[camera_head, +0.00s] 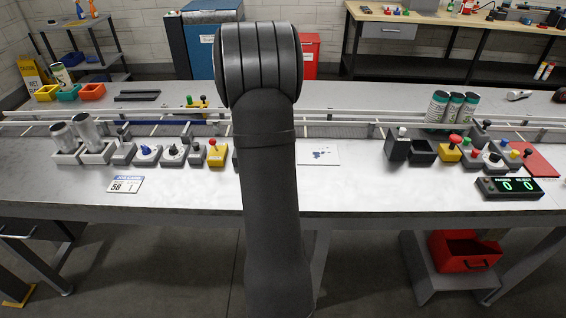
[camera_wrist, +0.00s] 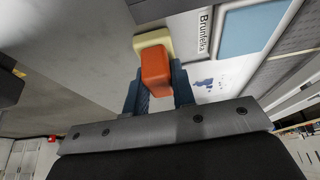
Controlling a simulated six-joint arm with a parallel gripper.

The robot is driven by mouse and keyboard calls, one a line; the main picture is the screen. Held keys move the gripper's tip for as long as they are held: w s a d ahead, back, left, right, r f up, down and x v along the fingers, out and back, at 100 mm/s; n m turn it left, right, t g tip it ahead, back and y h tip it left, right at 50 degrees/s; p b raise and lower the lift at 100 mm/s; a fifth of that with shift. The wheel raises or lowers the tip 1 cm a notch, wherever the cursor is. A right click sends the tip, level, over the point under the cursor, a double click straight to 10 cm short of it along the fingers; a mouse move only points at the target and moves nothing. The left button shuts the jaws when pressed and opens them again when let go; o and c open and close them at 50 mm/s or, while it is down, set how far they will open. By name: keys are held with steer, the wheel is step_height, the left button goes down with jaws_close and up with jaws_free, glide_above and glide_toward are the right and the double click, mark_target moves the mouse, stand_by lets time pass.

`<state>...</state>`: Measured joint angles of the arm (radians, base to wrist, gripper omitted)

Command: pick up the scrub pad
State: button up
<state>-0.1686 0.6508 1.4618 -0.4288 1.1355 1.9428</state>
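In the wrist view, an orange block (camera_wrist: 157,68) with a pale cream part (camera_wrist: 146,40) at its far end looks like the scrub pad. My gripper (camera_wrist: 160,84) has its two blue fingers on either side of the orange block. The fingers look very close to its sides, but I cannot tell whether they press on it. I cannot tell whether the pad rests on a surface. In the head view, my own arm hides the gripper and the pad.
A white card with blue marks (camera_head: 318,154) lies right of my arm. A counter display (camera_head: 509,187) is at the right. The bench front is mostly clear.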

steer(key=shift+c, duration=1.2)
jaws_close()
steer(key=shift+r, duration=0.55)
steer(key=r, duration=0.3)
steer(key=shift+s+d+r, duration=0.2)
steer(key=shift+d+r, duration=0.15)
steer(key=shift+d, duration=0.05)
steer(key=s+d+r, duration=0.5)
steer(key=d+r, duration=0.1)
steer(key=d, duration=0.3)
steer(key=shift+s+d, duration=0.2)
steer(key=shift+r, duration=0.1)
